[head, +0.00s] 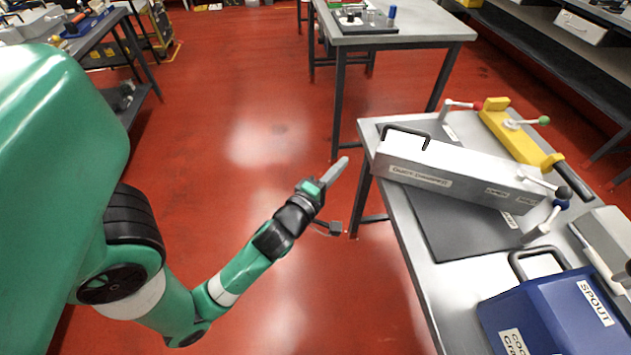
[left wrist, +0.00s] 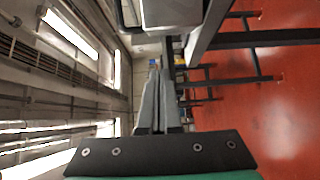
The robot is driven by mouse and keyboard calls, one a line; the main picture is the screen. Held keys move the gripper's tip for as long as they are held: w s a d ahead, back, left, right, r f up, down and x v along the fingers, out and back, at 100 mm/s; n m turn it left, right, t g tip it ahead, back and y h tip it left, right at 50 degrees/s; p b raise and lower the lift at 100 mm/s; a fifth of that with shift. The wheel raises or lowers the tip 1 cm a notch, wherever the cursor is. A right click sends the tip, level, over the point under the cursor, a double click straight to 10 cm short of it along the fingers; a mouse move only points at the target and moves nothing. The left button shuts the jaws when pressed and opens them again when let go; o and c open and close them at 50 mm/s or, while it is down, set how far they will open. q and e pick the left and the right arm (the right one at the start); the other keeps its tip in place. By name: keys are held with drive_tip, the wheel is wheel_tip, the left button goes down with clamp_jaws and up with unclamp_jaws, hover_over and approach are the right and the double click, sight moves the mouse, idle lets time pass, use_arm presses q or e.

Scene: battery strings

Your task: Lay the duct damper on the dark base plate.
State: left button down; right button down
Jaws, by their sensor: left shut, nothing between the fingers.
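The duct damper is a long silver-grey box (head: 455,172) with a dark loop handle at its left end and a lever with a dark knob at its right end. It lies on the right-hand table, over the far part of the dark base plate (head: 460,232); I cannot tell whether it rests flat on it. The near part of the plate is bare. My left gripper (head: 338,172) is shut and empty, left of the table and apart from the damper. Its closed fingers show in the left wrist view (left wrist: 158,105). My right gripper is not in view.
On the same table (head: 400,250) stand a blue box labelled SPOUT (head: 550,310) with a loop handle, and a yellow fixture (head: 515,135) with levers behind the damper. Another table (head: 400,35) stands at the back. Red floor is open around my left arm.

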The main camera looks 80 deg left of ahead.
use_arm(q)
drive_tip(key=v, duration=0.7)
drive_tip(key=shift+w+d+b, duration=0.2)
drive_tip(key=shift+b, duration=0.25)
drive_tip(key=shift+r, duration=0.1)
